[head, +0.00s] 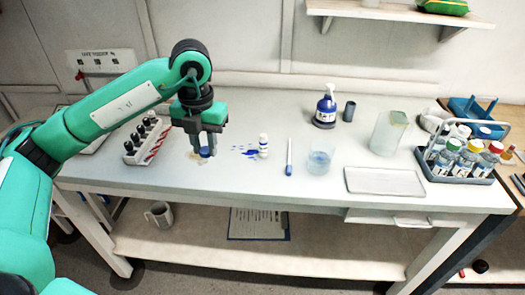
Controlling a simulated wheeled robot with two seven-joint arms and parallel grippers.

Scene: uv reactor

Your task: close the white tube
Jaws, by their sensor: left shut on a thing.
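A small white tube (263,146) with a blue band stands upright on the table, right of blue marks on the tabletop. Its top looks white and narrow; it is too small to tell more. My left gripper (205,151) points down, left of the tube and apart from it. It is shut on a small blue cap-like thing (206,153), low near the table surface; the fingers partly hide it. My right gripper is not in view.
A rack of dark-capped vials (146,140) stands left of my gripper. Right of the tube are a blue-tipped pen (289,157), a glass beaker (320,158), a pump bottle (326,107), a tray (385,181) and a bottle rack (460,172). The front strip of the table is clear.

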